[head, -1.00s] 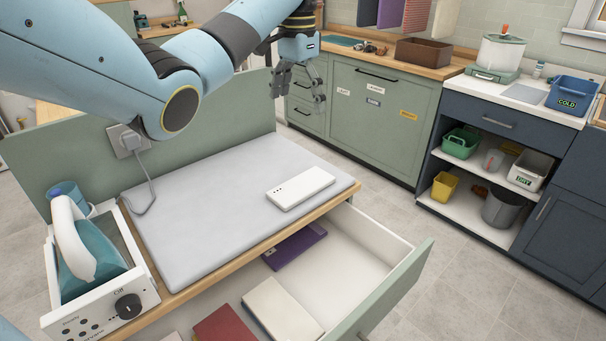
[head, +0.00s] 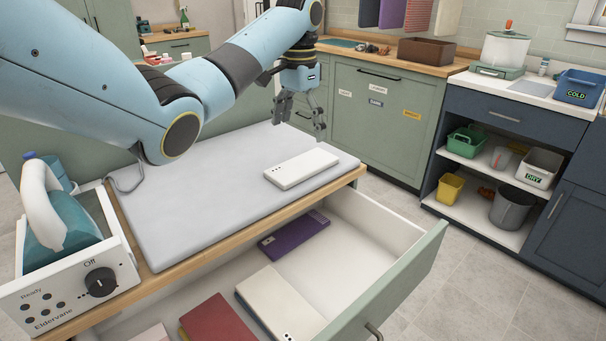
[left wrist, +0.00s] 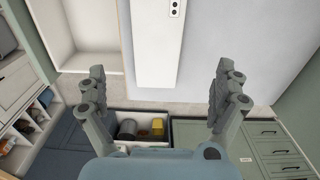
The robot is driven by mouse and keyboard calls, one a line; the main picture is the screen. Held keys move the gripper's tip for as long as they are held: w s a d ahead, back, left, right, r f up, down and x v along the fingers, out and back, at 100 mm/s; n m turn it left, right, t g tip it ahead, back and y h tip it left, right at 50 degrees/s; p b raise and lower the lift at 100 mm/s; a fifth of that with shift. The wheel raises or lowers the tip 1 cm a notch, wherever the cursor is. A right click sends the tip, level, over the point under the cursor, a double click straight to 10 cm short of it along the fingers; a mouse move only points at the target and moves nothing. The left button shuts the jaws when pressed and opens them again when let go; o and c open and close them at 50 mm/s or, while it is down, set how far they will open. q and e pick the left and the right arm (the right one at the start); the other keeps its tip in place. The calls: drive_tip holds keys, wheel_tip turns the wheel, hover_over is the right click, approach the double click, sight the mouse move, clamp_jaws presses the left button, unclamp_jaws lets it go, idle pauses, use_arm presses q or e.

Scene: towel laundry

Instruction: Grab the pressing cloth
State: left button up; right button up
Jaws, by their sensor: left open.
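A flat white slab-like cloth (head: 302,168) with small dark dots at one end lies on the grey pressing pad (head: 190,200), near its right front edge; I take it for the pressing cloth. My left gripper (head: 301,126) is open and empty, fingers pointing down, above and behind the cloth near the pad's far right corner. In the left wrist view the cloth (left wrist: 157,45) shows ahead between the spread fingers (left wrist: 159,78), apart from both. My right gripper is not in view.
An open drawer (head: 405,258) below the pad holds a purple folded item (head: 294,234), a cream one (head: 280,303) and a red one (head: 220,322). An iron (head: 55,215) stands on a control station (head: 75,292) at left. Blue cabinets (head: 495,118) stand at right, beyond open floor.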

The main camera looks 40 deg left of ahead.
sight(299, 165)
use_arm(q)
wheel_tip(299, 165, down, 3)
drive_tip(key=shift+r, duration=0.2)
drive_tip(key=f, duration=0.5)
drive_tip(key=shift+s+d, duration=0.25)
drive_tip(key=shift+s, duration=0.1)
drive_tip(key=shift+f, duration=0.5)
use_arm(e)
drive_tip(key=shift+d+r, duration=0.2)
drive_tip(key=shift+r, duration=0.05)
use_arm(q)
drive_tip(key=c, duration=1.3)
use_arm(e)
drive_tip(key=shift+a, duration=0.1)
use_arm(q)
drive_tip(key=shift+r, duration=0.1)
